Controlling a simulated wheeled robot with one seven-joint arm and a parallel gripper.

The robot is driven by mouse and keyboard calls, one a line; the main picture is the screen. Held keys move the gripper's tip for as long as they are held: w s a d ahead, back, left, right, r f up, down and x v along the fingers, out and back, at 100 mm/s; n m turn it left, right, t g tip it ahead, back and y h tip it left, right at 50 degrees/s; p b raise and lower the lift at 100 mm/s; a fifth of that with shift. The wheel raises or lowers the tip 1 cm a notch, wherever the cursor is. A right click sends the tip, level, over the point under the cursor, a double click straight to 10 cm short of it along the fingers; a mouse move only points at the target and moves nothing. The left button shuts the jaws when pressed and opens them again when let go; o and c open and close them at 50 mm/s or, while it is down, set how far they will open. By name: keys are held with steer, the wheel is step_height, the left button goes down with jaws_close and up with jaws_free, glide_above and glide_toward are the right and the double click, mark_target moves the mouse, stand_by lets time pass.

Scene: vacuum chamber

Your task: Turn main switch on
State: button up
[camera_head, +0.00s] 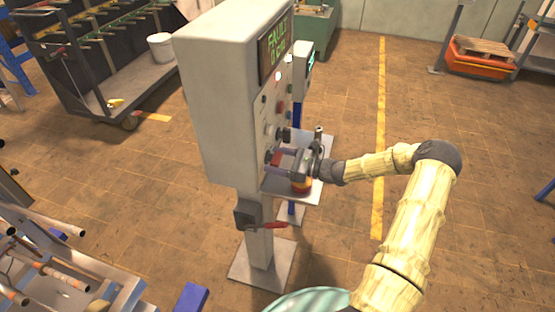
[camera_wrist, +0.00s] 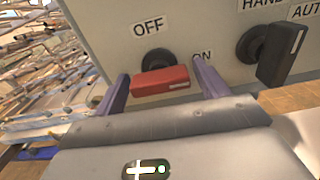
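The main switch is a red rotary handle (camera_wrist: 161,81) on a dark round base, on the grey control panel face. My gripper (camera_wrist: 160,88) is open, with one purple finger on each side of the red handle. I cannot tell whether either finger touches it. In the head view my gripper (camera_head: 277,157) is at the lower part of the panel, and the switch is hard to make out there.
The grey control cabinet (camera_head: 215,95) stands on a post with a base plate. A black selector knob (camera_wrist: 280,53) labelled "HAND" and "AUTO" is close to the right of the switch. A black box with a red lever (camera_head: 274,225) is on the post. Open floor lies right.

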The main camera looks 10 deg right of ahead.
stand_by(0.3)
steer(key=b+v, duration=0.5)
steer(key=v, duration=1.2)
steer(key=shift+d+b, duration=0.2)
steer(key=shift+b, duration=0.1)
steer(key=s+a+f+n+g+h, duration=0.2)
steer(key=s+a+n+g+h, duration=0.25)
steer(key=a, duration=0.25)
steer(key=s+a+f+n+g+h, duration=0.1)
steer(key=s+a+n+g+h, duration=0.2)
steer(key=s+a+n+g, duration=0.3)
steer(key=s+a+r+n+t+h, duration=0.3)
steer(key=s+r+n+h, duration=0.4)
steer(key=n, duration=0.6)
steer(key=shift+s+r+n+t+h, duration=0.2)
steer(key=shift+s+n+t+h, duration=0.15)
steer(key=shift+s+t+h, duration=0.2)
